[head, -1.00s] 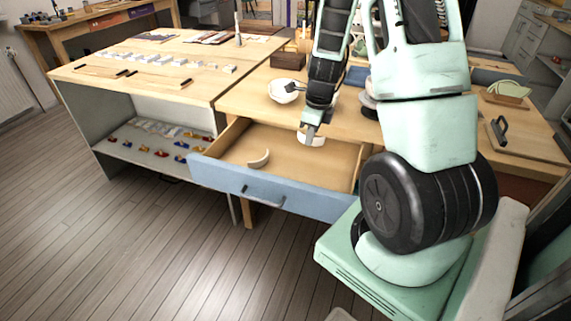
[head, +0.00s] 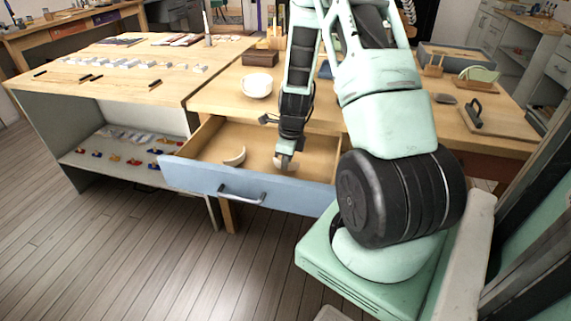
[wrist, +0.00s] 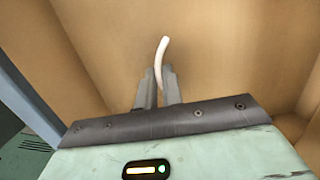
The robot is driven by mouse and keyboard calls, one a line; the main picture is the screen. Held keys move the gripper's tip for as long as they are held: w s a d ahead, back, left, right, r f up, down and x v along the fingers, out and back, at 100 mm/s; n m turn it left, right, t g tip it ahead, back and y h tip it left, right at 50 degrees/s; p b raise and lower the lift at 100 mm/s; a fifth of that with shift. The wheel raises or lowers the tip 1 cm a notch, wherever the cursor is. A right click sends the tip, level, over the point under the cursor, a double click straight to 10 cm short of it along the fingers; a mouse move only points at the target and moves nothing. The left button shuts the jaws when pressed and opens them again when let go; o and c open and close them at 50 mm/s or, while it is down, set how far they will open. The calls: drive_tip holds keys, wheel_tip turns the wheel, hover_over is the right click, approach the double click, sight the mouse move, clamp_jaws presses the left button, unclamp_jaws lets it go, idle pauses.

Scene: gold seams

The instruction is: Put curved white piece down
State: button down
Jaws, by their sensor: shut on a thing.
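My gripper (head: 285,155) is shut on a curved white piece (head: 288,164) inside the open drawer. In the wrist view the piece (wrist: 161,58) stands edge-on between the two fingertips (wrist: 160,92), sticking out past them. It is low over the drawer floor; I cannot tell if it touches. A second curved white piece (head: 236,157) lies on the drawer floor to the left of my gripper, apart from the held one. The drawer (head: 240,186) has a blue front with a metal handle and a bare wooden floor around the pieces.
A white bowl (head: 257,86) and a dark wooden box (head: 261,57) stand on the bench top (head: 225,98) behind the drawer. White fragments (head: 125,64) lie on the left table. The drawer's walls surround my gripper.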

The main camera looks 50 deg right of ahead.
drive_tip(key=shift+f, duration=0.3)
drive_tip(key=shift+f, duration=0.2)
drive_tip(key=c, duration=1.5)
unclamp_jaws()
drive_tip(key=shift+c, duration=0.2)
